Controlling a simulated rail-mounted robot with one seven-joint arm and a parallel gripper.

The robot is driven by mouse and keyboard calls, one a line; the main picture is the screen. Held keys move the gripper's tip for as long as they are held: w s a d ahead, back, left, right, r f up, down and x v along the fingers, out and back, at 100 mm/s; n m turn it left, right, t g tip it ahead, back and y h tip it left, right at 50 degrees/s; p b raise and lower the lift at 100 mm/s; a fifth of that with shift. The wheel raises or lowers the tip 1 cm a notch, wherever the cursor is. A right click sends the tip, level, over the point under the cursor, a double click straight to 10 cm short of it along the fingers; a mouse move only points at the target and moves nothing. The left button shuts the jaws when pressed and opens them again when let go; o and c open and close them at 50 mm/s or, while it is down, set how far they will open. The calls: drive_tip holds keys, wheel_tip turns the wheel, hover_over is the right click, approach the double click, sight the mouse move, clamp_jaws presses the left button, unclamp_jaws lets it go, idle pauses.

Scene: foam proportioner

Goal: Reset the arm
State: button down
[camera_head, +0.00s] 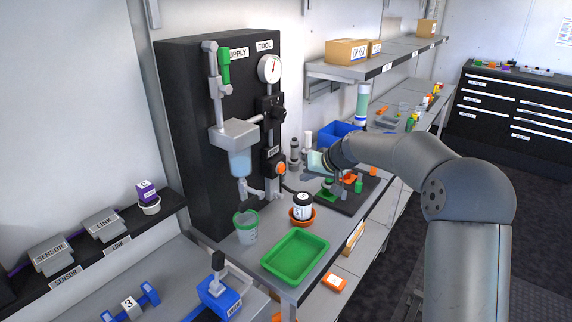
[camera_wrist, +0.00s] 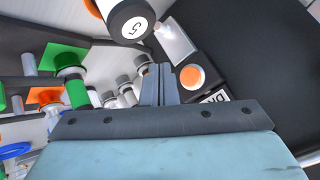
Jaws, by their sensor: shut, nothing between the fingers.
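My grey arm reaches in from the right in the head view and ends at my gripper (camera_head: 312,165), beside the dark supply and tool panel (camera_head: 180,130) and above the bench. In the wrist view the two fingers (camera_wrist: 160,84) are together with nothing seen between them. Part of the gripper is small and hard to make out in the head view.
A black-lidded white jar (camera_head: 302,205) stands in an orange bowl (camera_head: 302,220). A dark mat with green and orange parts (camera_head: 350,196) lies beneath my gripper. A shelf (camera_head: 375,62) hangs behind.

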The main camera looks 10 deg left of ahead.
drive_tip(key=s+d+f+m+g+h, duration=0.1)
drive_tip(key=s+d, duration=0.5)
drive_tip(key=s, duration=0.9)
drive_tip(key=s+d+f+m+g+h, duration=0.1)
drive_tip(key=s+d, duration=0.5)
drive_tip(key=s, duration=0.9)
drive_tip(key=s+d+f+m+g+h, duration=0.1)
drive_tip(key=s+d+h, duration=0.4)
drive_tip(key=s, duration=1)
drive_tip(key=shift+d+f+g, duration=0.45)
drive_tip(key=shift+f+g, duration=0.35)
